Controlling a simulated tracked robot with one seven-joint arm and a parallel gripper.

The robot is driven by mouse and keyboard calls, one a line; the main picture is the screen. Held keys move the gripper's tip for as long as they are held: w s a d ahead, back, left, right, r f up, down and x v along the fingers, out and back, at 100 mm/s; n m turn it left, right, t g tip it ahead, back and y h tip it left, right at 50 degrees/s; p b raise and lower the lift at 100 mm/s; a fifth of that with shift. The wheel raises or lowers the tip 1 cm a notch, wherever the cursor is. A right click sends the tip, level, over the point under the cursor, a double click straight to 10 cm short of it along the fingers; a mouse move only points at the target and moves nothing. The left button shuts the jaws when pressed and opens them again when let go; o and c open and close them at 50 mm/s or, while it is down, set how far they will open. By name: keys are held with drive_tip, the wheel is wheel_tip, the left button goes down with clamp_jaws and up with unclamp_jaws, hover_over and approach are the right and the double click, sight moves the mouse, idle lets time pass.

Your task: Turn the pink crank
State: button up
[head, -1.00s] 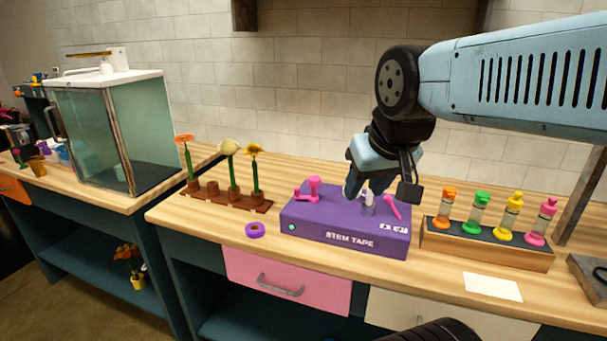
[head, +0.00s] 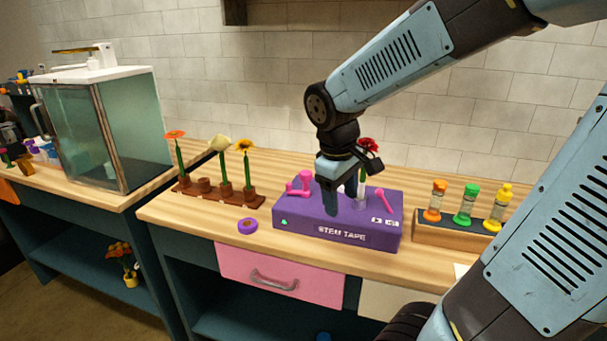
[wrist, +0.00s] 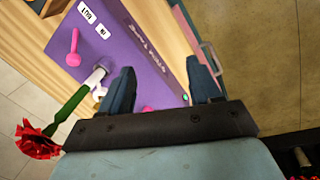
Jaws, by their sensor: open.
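The purple stem tape box (head: 300,225) stands on the bench. A pink crank (head: 304,180) with upright knob rises from its left part; a bit of pink (wrist: 147,108) shows beside my fingers in the wrist view, mostly hidden by my gripper. A pink lever (head: 382,199) tilts on the right part and also shows in the wrist view (wrist: 73,46). A red flower (head: 368,145) stands by the pale holder (wrist: 96,76) on the box; its green stem leads to it. My gripper (head: 338,203) is open and empty, pointing down over the box, just right of the crank.
A brown rack (head: 213,194) with several flowers stands left of the box. A purple tape roll (head: 247,226) lies at its front left. A wooden stand (head: 440,235) with coloured bottles is on the right. A pink drawer (head: 278,275) sits below the bench edge.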

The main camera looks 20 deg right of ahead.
drive_tip(key=w+a+f+n+h, duration=0.1)
drive_tip(key=w+f+n+h, duration=0.1)
drive_tip(key=w+f+n, duration=0.1)
drive_tip(key=w+a+f+n+h, duration=0.1)
drive_tip(key=w+f+n+h, duration=0.1)
drive_tip(key=h, duration=0.1)
drive_tip(key=w+a+f+n+g+h, duration=0.1)
drive_tip(key=w+f+n+h, duration=0.2)
drive_tip(key=shift+w+a+f+n, duration=0.15)
drive_tip(key=shift+w+f+n, duration=0.15)
drive_tip(key=n+t+h, duration=0.7)
drive_tip(key=n, duration=0.1)
approach(301, 175)
drive_tip(key=x, duration=1.2)
